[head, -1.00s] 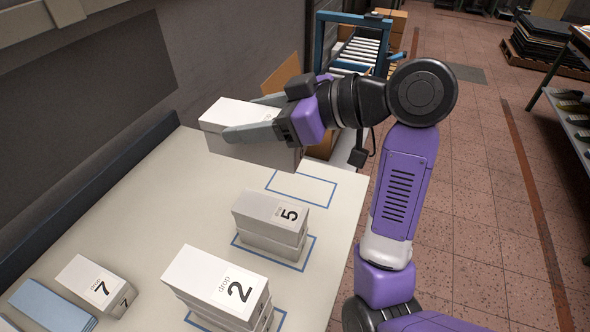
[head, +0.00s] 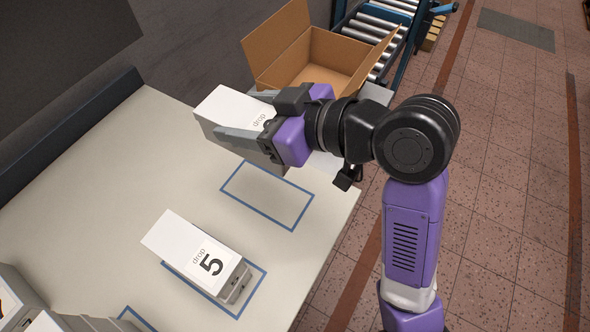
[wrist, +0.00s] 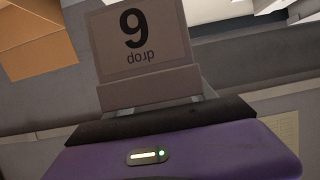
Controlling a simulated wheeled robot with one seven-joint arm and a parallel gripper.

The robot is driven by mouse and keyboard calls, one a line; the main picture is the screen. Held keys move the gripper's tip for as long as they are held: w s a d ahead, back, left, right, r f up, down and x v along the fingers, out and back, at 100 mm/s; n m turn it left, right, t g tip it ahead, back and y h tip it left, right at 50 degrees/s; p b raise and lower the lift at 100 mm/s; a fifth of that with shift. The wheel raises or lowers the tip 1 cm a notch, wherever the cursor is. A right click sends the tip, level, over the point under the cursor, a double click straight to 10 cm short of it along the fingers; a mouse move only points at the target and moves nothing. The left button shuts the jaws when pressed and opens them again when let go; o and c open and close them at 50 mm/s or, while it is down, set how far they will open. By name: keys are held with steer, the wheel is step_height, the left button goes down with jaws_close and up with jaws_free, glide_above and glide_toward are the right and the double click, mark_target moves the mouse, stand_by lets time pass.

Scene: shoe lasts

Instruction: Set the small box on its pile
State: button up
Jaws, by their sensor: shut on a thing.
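My gripper (head: 262,128) is shut on a white box (head: 222,106) and holds it above the far part of the table. The wrist view shows the box's label (wrist: 140,40), upside down, with "drop" and a digit that reads as 6 when turned over. A pile of white boxes marked "drop 5" (head: 190,248) stands inside a blue outline, nearer than the held box. An empty blue outline (head: 266,195) lies between that pile and my gripper, on the table's right side.
The pale table (head: 110,175) has a dark raised edge (head: 70,145) along the wall. An open cardboard carton (head: 315,58) and a roller conveyor (head: 372,28) stand beyond it. More white boxes (head: 15,300) are cut off at lower left. The table's middle is clear.

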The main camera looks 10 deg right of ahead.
steer(key=shift+w+d, duration=0.2)
steer(key=shift+w, duration=0.05)
step_height(320, 180, down, 20)
steer(key=shift+r, duration=0.25)
steer(key=shift+b, duration=0.3)
steer(key=shift+f, duration=0.15)
steer(key=o, duration=1.6)
steer(key=shift+c, duration=0.2)
steer(key=shift+r, duration=0.25)
steer(key=b+v, duration=0.1)
steer(key=v, duration=1.1)
